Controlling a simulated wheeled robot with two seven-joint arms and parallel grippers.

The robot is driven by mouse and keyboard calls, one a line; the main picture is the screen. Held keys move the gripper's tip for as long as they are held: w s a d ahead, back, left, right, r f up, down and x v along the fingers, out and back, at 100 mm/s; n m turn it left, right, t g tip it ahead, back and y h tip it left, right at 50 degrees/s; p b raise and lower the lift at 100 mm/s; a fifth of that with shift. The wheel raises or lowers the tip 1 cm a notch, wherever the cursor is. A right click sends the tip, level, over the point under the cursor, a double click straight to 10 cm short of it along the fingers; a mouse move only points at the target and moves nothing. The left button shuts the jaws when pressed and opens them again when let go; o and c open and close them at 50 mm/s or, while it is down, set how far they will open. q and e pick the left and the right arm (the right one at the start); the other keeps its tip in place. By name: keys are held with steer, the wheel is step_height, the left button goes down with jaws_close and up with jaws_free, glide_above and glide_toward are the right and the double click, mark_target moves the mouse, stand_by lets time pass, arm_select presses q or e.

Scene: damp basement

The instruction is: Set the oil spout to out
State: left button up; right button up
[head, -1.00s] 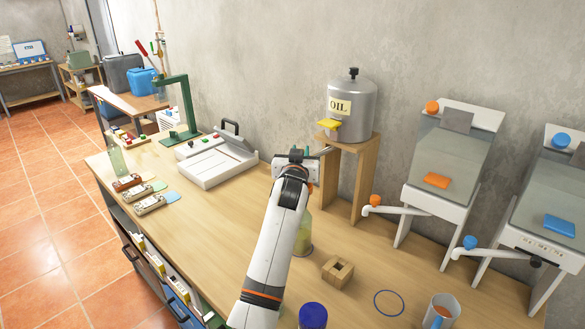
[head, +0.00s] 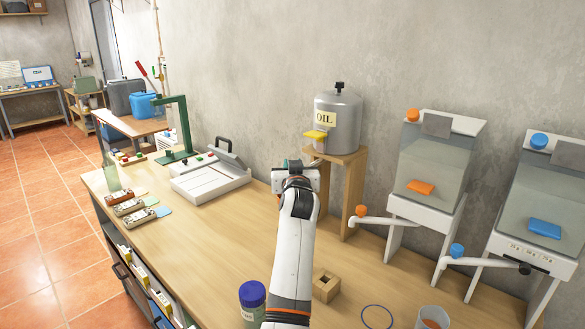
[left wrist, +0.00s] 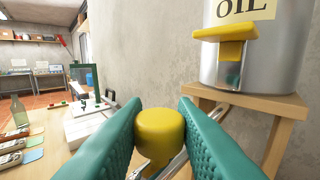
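The steel oil tank (head: 345,130) stands on a wooden stand (head: 355,165) against the wall. Its yellow tap lever (head: 315,134) sticks out at the front; in the left wrist view the lever (left wrist: 225,35) is at the upper right. My left gripper (head: 295,168) is in front of the stand, below and left of the tank. In the left wrist view its teal fingers (left wrist: 160,125) are closed against both sides of a round yellow knob (left wrist: 159,135). A thin pale metal pipe (left wrist: 178,165) shows under the knob, partly hidden by the fingers. My right gripper is not in view.
Two dispensers with an orange knob (head: 361,211) and a blue knob (head: 457,250) stand to the right. A wooden block (head: 326,287), a blue-lidded jar (head: 252,296), a blue ring (head: 377,317) and a cup (head: 432,317) are near the front.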

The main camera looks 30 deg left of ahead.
arm_select(q)
steer(key=shift+o, duration=1.4)
steer(key=shift+d, duration=0.1)
steer(key=shift+o, duration=0.5)
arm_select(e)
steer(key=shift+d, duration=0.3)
arm_select(q)
step_height(320, 180, up, 9)
steer(key=shift+r+b, duration=0.1)
steer(key=shift+b, duration=0.75)
steer(key=shift+r, duration=0.45)
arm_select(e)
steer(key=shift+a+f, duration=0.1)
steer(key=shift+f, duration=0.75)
arm_select(q)
steer(key=shift+f, duration=0.1)
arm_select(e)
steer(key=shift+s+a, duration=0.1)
